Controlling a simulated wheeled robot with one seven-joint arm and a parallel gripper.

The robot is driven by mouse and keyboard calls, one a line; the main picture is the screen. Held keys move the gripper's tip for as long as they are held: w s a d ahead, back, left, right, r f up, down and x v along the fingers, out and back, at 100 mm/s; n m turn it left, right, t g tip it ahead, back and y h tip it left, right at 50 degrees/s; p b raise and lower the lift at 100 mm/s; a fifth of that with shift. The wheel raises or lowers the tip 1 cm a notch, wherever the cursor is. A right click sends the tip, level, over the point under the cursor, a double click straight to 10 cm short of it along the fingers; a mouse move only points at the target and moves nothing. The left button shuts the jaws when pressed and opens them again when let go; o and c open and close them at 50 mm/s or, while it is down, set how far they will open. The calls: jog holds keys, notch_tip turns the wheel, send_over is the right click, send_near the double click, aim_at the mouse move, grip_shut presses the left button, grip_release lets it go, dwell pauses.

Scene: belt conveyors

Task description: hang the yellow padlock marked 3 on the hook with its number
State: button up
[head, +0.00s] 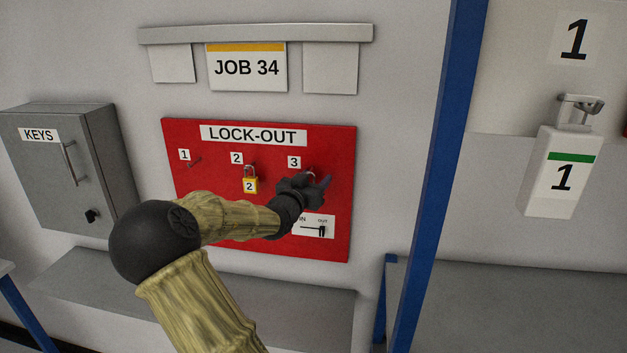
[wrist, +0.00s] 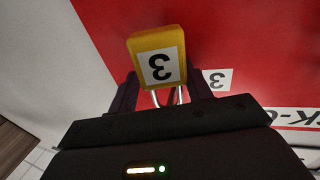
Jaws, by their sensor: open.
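The yellow padlock marked 3 (wrist: 156,42) is between the fingers of my gripper (wrist: 163,82) in the wrist view, where it appears upside down. In the head view my gripper (head: 310,187) is at the red lock-out board (head: 215,215), just below the label 3 (head: 294,162), and hides the padlock. My gripper is open around the padlock. Hook 3 is mostly hidden, so I cannot tell for sure how the shackle sits on it.
Hook 1 (head: 195,161) is bare. A grey key cabinet (head: 75,165) is on the left and a blue post (head: 437,170) on the right. A grey shelf (head: 200,300) runs below the board.

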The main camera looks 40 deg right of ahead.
jog(key=shift+w+a+f, duration=0.2)
jog(key=shift+a+f, duration=0.05)
jog(key=shift+f, duration=0.2)
jog(key=shift+w+a+f+b, duration=0.15)
jog(key=shift+a+f+b, duration=0.3)
jog(key=shift+a+b, duration=0.15)
jog(key=s+r+b+v, duration=0.1)
jog(key=v, duration=1.5)
jog(key=shift+s+d+r, duration=0.2)
jog(key=shift+r, duration=0.1)
